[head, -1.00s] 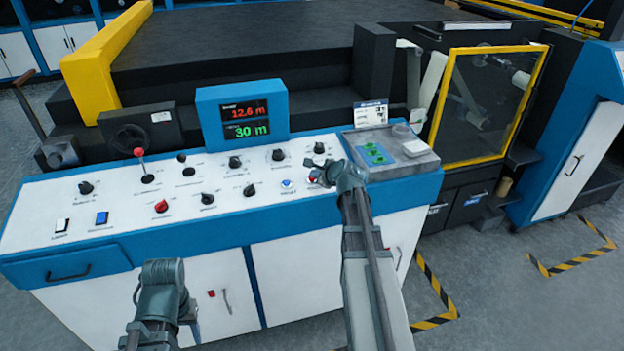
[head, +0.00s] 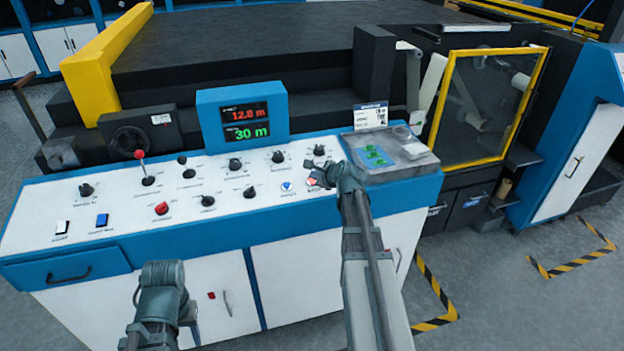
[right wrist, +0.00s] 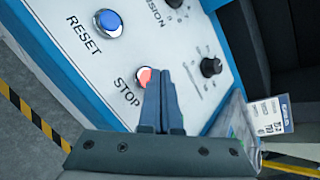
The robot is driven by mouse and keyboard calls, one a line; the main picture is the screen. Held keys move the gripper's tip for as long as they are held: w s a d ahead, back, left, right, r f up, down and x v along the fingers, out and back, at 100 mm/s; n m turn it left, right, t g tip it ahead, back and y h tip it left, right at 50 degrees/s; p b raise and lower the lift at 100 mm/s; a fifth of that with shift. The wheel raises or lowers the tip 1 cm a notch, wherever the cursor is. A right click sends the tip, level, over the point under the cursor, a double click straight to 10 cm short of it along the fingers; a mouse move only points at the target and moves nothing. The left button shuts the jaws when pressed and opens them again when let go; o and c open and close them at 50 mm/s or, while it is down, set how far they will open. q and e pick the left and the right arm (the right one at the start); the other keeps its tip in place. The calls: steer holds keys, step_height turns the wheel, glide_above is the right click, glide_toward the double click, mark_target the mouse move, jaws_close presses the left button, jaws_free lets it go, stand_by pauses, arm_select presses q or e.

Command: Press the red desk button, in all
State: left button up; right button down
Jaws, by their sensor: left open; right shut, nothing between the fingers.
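The red button (head: 311,181) sits on the white desk top near its right end. In the right wrist view the red button (right wrist: 143,75) is labelled STOP and is partly covered by my fingers. My right gripper (head: 316,178) is shut and empty, its fingertips at the button's edge in the right wrist view (right wrist: 160,72). I cannot tell whether they touch it. My left gripper (head: 163,275) is low in front of the desk, away from the button. It is open, though its fingers are hard to make out.
A blue button (right wrist: 108,23) marked RESET is beside the red one. Several black knobs and a red-topped lever (head: 140,154) stand on the desk. A grey tray (head: 405,172) lies right of my right gripper. A display (head: 243,119) reads 12.8 m and 30 m.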

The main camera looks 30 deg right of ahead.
steer(key=shift+s+r, duration=0.1)
steer(key=shift+r, duration=0.25)
steer(key=shift+r, duration=0.1)
steer(key=r+p, duration=0.4)
steer(key=p, duration=0.1)
steer(key=shift+s+a+r, duration=0.1)
steer(key=shift+s+r, duration=0.3)
stand_by(0.6)
